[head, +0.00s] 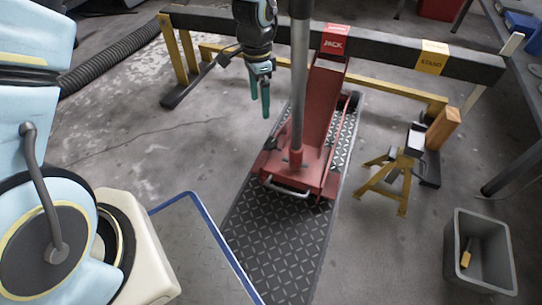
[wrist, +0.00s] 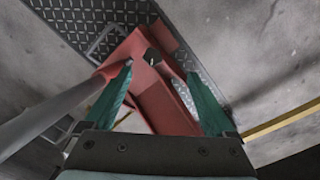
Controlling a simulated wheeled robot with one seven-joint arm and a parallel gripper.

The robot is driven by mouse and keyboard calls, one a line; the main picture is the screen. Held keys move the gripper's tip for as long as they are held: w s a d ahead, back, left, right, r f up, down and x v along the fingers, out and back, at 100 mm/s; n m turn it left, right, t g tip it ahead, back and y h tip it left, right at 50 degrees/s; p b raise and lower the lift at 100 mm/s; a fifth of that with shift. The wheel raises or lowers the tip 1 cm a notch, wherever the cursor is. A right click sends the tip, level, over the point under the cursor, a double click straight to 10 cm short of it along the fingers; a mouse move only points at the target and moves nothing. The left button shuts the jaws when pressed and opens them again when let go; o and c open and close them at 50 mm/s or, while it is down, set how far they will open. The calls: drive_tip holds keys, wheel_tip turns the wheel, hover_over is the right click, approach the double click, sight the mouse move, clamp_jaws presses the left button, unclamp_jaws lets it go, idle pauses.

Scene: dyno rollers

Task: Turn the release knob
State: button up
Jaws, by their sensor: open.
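The red floor jack (head: 318,130) stands on a dark diamond-plate strip, with its long grey handle (head: 299,80) rising upright. In the wrist view the jack's red body (wrist: 160,100) lies beneath my gripper (wrist: 159,70). A small black knob (wrist: 152,57) with a light mark sits on the red body, between the two teal fingertips in the picture. I cannot tell how far below the tips it is. In the head view my gripper (head: 259,107) hangs to the left of the handle, fingers pointing down, open and empty. I cannot make out the knob clearly there.
The grey handle (wrist: 50,112) runs close along the left finger in the wrist view. A black beam (head: 380,47) on yellow legs crosses behind the jack. A yellow stand (head: 393,172) and a grey bin (head: 457,250) are at right. Floor left of the jack is clear.

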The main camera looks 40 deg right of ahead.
drive_tip(key=m+b, duration=0.1)
drive_tip(key=b, duration=0.1)
approach(271, 142)
wheel_tip(271, 142, down, 9)
drive_tip(key=b, duration=0.5)
drive_tip(key=shift+s, duration=0.15)
drive_tip(key=shift+r, duration=0.1)
drive_tip(key=c, duration=1.4)
